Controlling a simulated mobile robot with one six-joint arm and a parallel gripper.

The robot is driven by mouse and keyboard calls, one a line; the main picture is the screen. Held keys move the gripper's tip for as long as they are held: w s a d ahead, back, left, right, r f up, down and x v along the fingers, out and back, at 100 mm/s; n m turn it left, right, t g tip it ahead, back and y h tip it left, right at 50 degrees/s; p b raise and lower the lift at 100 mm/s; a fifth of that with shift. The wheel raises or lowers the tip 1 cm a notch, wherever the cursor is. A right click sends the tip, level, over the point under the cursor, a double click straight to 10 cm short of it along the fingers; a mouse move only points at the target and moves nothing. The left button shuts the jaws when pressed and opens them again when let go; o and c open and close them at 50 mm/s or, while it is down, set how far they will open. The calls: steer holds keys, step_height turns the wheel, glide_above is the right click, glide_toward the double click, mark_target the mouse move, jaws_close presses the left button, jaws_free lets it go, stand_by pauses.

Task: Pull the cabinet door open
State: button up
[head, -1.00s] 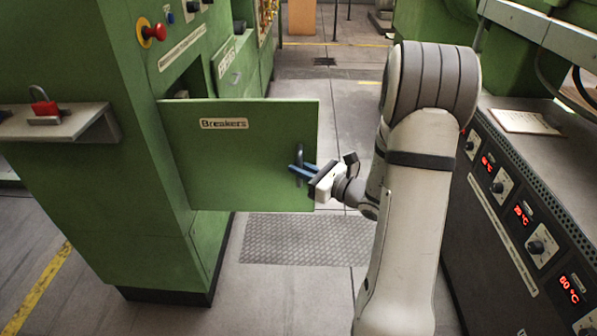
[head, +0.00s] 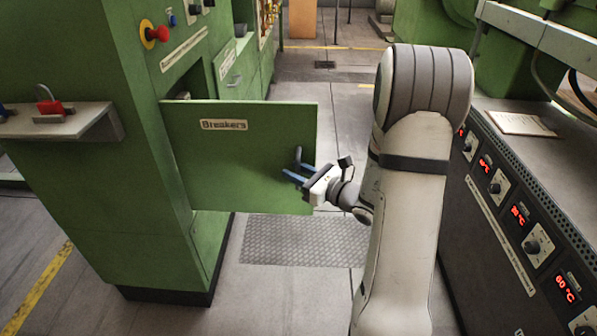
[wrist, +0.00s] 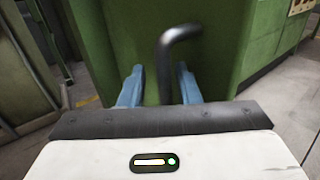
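The green cabinet door (head: 235,165), labelled "Breakers", stands swung out from the green cabinet (head: 110,190), with an opening behind its hinge side. Its dark bent handle (head: 298,154) is near the door's free edge. My gripper (head: 292,174) is at the handle, with its blue fingers just below the handle's upper part in the head view. In the wrist view the two blue fingers (wrist: 158,85) are spread apart. The handle (wrist: 165,65) rises between them, with a gap on both sides. Its lower end is partly hidden by my gripper body.
A grey shelf (head: 60,122) with a red padlock (head: 48,107) juts from the cabinet at left. A dark control console (head: 515,210) with red displays stands close to my arm on the right. Floor with a metal plate (head: 290,240) is clear below the door.

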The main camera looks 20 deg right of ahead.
steer(key=v, duration=0.7)
steer(key=shift+s+d, duration=0.25)
steer(key=shift+s, duration=0.1)
steer(key=s+a+r+n+g+p, duration=1)
steer(key=s+a+n+g, duration=0.35)
steer(key=a+n, duration=0.3)
steer(key=s+d+r+n+h+p, duration=0.2)
steer(key=d+r+n+h+p, duration=0.1)
steer(key=r+n+h, duration=0.2)
steer(key=s+d+r+n+t+h+p, duration=0.1)
steer(key=s+d+r+n+h+p, duration=0.2)
steer(key=d+r+n+h, duration=0.1)
step_height(320, 180, up, 2)
steer(key=n+h, duration=0.1)
steer(key=n, duration=0.2)
steer(key=shift+r, duration=0.2)
steer(key=shift+n, duration=0.25)
